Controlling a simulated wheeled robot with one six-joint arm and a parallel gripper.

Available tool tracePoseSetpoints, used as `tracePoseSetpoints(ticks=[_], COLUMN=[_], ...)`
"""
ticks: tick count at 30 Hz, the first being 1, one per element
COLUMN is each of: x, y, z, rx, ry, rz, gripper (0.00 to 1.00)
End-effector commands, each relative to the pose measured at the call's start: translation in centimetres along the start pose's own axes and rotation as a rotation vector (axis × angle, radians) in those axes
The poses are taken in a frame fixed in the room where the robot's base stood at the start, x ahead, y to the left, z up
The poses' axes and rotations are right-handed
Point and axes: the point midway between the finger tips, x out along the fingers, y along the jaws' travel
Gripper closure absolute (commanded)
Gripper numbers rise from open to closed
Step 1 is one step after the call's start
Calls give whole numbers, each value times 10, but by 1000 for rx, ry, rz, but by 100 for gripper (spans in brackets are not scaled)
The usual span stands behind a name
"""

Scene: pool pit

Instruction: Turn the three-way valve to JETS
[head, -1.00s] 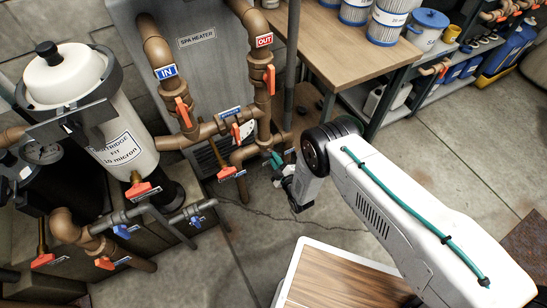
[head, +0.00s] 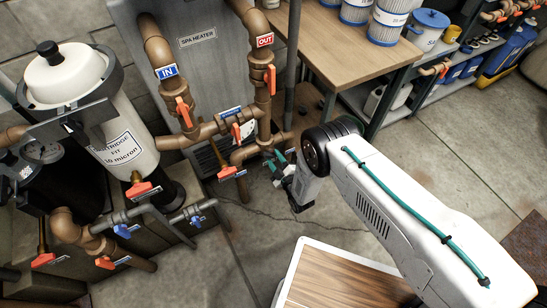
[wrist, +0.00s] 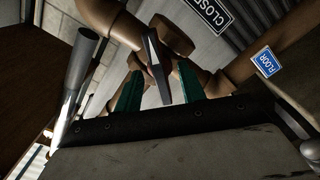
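My gripper (head: 277,163) has two green fingers and is at the lower brown pipework of the spa heater in the head view. In the wrist view my gripper (wrist: 160,88) is open, with one finger on each side of a dark, flat valve handle (wrist: 157,70). Gaps show between the handle and both fingers, so it does not look gripped. Brown pipes (wrist: 118,22) meet behind the handle. A blue FLOOR label (wrist: 266,62) is on the right pipe. A dark CLOSED sign (wrist: 208,12) is at the top. No JETS label is readable.
The spa heater (head: 197,40) stands behind pipes with several orange-red handles, one (head: 228,172) just left of my gripper. A white cartridge filter (head: 75,85) is at left. A wooden workbench (head: 350,45) is behind. The floor at right (head: 450,150) is clear.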

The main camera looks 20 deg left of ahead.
Motion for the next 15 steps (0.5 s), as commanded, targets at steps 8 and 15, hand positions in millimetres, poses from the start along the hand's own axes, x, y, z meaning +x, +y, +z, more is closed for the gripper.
tracePoseSetpoints(ticks=[8,15], x=[-31,-62], y=[0,-1], z=[0,0], rx=[1,0], ry=[-2,-1], rz=[-2,-2], gripper=[60,60])
